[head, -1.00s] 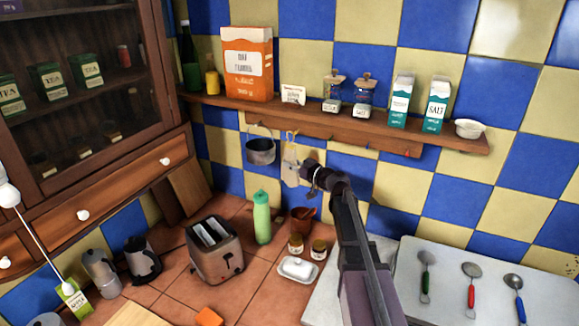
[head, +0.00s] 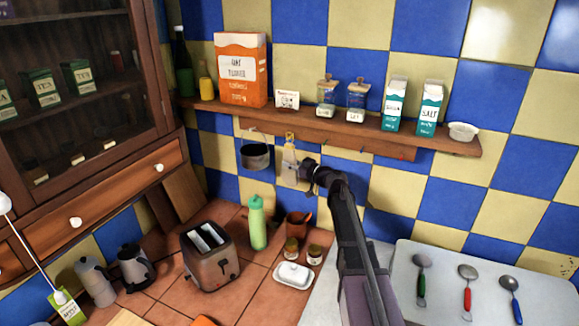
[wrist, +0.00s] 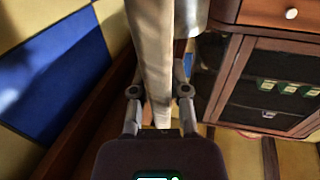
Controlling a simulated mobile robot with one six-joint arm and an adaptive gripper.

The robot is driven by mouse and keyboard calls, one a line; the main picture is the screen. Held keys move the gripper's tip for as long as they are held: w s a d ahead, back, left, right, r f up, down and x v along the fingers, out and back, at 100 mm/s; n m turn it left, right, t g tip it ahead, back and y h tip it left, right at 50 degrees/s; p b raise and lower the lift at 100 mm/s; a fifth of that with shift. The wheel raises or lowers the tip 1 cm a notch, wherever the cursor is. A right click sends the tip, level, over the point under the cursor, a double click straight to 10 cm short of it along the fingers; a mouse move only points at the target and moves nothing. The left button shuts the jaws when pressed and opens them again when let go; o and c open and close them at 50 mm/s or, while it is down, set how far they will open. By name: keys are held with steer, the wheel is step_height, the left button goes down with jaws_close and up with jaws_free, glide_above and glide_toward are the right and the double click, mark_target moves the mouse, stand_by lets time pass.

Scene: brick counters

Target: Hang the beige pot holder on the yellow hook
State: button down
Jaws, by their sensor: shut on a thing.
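The beige pot holder (head: 289,168) is upright against the tiled wall below the shelf rail, just right of a hanging grey pot. My gripper (head: 303,172) is at its right side and shut on it. In the wrist view the pot holder (wrist: 152,55) is seen edge-on as a pale strip between the two fingers of my gripper (wrist: 159,92). A small yellowish shape, seemingly the yellow hook (head: 290,136), shows at the rail just above the pot holder. I cannot tell whether the holder's loop is around it.
The grey pot (head: 255,157) hangs close on the left. The wooden shelf (head: 300,112) above carries a flour box, jars and cartons. Below on the counter are a green bottle (head: 257,222), a toaster (head: 209,257) and a white butter dish (head: 293,275). The rail's right part is empty.

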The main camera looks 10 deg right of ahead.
steer(key=shift+w+d+f+b, duration=0.45)
steer(key=shift+w, duration=0.2)
stand_by(0.6)
steer(key=c, duration=0.5)
jaws_free()
steer(key=shift+c, duration=0.2)
steer(key=v, duration=1.2)
steer(key=shift+w+d, duration=0.1)
